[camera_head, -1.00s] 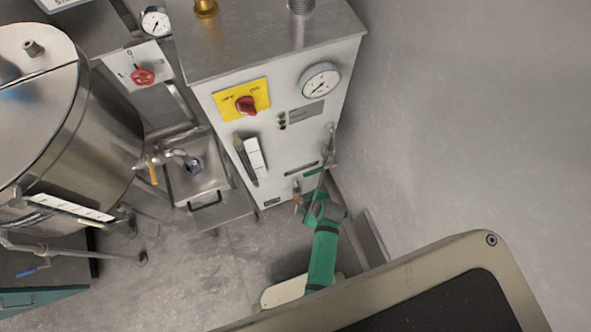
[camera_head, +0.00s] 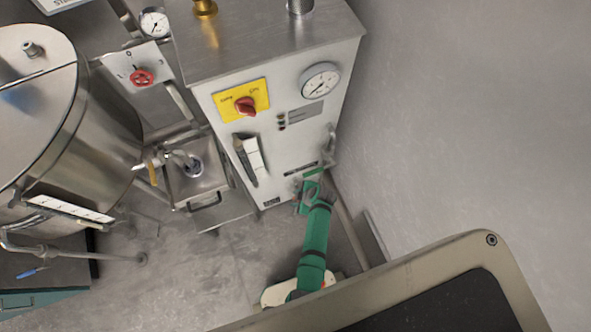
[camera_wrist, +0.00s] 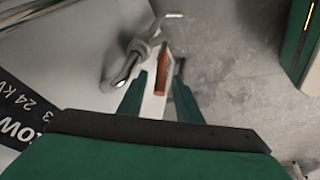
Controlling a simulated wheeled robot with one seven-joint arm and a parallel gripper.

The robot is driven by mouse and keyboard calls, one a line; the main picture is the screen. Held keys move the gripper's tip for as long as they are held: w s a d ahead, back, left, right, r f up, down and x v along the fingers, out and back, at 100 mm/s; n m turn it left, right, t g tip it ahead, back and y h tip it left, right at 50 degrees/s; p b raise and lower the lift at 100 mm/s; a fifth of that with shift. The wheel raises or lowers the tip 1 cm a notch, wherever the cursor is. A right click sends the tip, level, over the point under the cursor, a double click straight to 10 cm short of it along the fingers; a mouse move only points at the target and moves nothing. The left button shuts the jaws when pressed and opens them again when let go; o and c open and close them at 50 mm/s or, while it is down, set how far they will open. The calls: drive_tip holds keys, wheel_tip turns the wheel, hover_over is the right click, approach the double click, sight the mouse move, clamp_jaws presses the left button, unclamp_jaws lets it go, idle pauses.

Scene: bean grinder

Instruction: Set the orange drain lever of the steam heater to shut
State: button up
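The steam heater (camera_head: 290,150) is a pale cabinet with a steel top, standing against the wall in the head view. Its orange drain lever (camera_wrist: 177,80) shows in the wrist view, beside a grey metal valve and pipe (camera_wrist: 134,58). My gripper (camera_wrist: 158,88) has its two green fingers apart, with the lever's near end between them in the picture, closer to the right finger. I cannot tell whether a finger touches it. In the head view my gripper (camera_head: 308,188) is at the heater's lower right front, and the lever is hidden there.
A yellow plate with a red knob (camera_head: 245,104) and a round gauge (camera_head: 321,80) are on the heater's upper front. A small sink (camera_head: 195,185) and a large steel tank (camera_head: 90,120) stand left. Bare wall is close on the right.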

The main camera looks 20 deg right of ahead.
drive_tip(key=shift+x, duration=0.75)
clamp_jaws()
drive_tip(key=shift+a, duration=0.1)
